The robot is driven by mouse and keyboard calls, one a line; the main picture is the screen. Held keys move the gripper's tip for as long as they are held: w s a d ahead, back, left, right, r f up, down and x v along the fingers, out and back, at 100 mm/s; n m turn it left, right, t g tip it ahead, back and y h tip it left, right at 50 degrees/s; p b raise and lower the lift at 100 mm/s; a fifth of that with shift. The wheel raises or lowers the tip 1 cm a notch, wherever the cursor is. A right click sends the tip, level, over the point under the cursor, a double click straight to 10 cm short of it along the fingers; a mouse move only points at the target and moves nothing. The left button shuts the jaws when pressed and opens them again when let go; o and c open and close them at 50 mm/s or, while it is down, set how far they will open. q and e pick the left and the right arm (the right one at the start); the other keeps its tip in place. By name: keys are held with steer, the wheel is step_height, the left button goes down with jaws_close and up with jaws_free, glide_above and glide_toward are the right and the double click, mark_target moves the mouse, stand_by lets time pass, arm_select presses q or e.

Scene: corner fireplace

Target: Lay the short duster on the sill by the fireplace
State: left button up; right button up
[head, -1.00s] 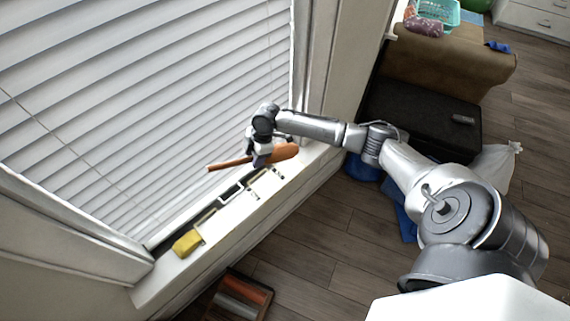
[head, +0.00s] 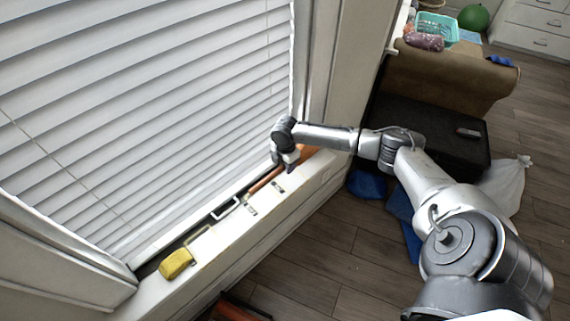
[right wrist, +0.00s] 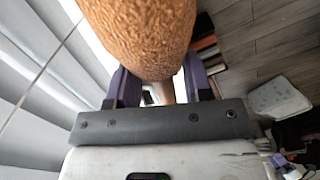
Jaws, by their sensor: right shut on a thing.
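The short duster has an orange-brown head (head: 309,152) and a thin brown handle (head: 263,181). It lies lengthwise along the window side of the white sill (head: 235,231), low over it or touching it; I cannot tell which. My right gripper (head: 288,167) is shut on the duster near where head and handle meet, and hides that part. In the right wrist view the textured duster head (right wrist: 140,35) fills the top, with the gripper's purple fingers (right wrist: 160,85) on either side of the duster. My left gripper is not in view.
A yellow brush or sponge (head: 177,263) with a pale handle lies at the near end of the sill. White blinds (head: 150,110) rise close behind the sill. A dark chest (head: 440,125) and a white bag (head: 505,185) stand on the floor at right.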

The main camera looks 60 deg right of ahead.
steer(key=shift+r+p, duration=0.2)
steer(key=shift+p, duration=0.3)
steer(key=shift+a+f, duration=0.1)
steer(key=shift+f, duration=0.05)
steer(key=shift+f+b, duration=2.3)
steer(key=shift+f, duration=3)
steer(key=shift+f+b, duration=0.4)
steer(key=shift+f, duration=0.25)
